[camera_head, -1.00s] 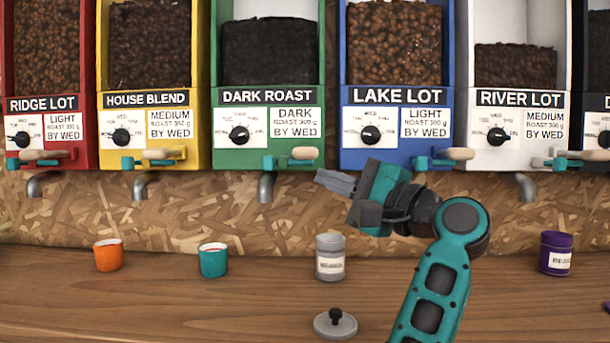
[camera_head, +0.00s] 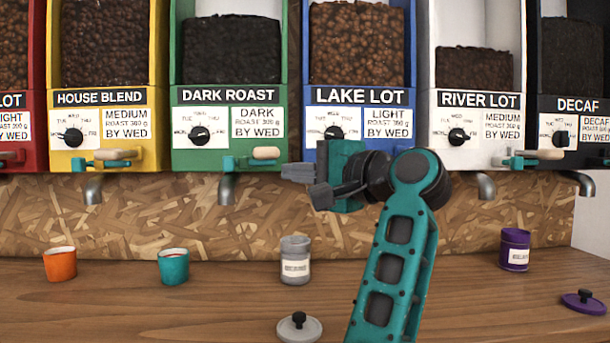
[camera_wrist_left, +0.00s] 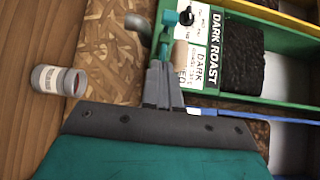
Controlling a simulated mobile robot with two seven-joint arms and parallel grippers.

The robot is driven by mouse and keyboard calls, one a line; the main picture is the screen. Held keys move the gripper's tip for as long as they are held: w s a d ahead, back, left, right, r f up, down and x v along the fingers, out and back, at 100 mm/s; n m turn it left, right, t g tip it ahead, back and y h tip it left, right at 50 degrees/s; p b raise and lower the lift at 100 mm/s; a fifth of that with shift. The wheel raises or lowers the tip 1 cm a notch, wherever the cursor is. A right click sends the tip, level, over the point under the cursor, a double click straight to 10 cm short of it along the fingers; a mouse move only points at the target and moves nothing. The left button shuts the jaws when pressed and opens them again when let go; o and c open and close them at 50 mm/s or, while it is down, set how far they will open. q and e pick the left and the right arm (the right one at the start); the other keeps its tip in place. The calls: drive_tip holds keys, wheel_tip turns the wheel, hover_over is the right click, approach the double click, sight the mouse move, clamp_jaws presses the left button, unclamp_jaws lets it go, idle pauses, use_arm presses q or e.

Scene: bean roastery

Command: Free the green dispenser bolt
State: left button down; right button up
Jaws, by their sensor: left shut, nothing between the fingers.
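The green dispenser (camera_head: 225,95), labelled DARK ROAST, has its bolt (camera_head: 237,163) low on its front, above the grey spout (camera_head: 226,188). The bolt is a teal piece with a pale wooden knob (camera_head: 266,153) at its right end. My left gripper (camera_head: 300,182) is shut and empty, just right of and slightly below the knob. In the left wrist view the shut fingers (camera_wrist_left: 162,85) point toward the teal bolt (camera_wrist_left: 168,25), with the wooden knob (camera_wrist_left: 180,53) close beyond the tips. I cannot tell whether they touch. My right gripper is not in view.
The yellow dispenser (camera_head: 108,95) stands left and the blue LAKE LOT one (camera_head: 358,97) right, partly behind my gripper. Below, an orange cup (camera_head: 60,264), a teal cup (camera_head: 173,266), a grey canister (camera_head: 295,262) and a grey lid (camera_head: 298,327) stand on the wooden counter (camera_head: 200,315).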

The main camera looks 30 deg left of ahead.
use_arm(q)
approach(250, 163)
drive_tip(key=s+x, duration=0.1)
drive_tip(key=x, duration=0.2)
drive_tip(key=a, duration=0.1)
drive_tip(key=s+a+b, duration=0.1)
drive_tip(key=a+f, duration=0.1)
drive_tip(key=shift+s+a, duration=0.2)
drive_tip(key=shift+s, duration=0.2)
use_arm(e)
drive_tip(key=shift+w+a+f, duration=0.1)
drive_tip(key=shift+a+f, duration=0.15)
use_arm(q)
drive_tip(key=shift+a, duration=0.1)
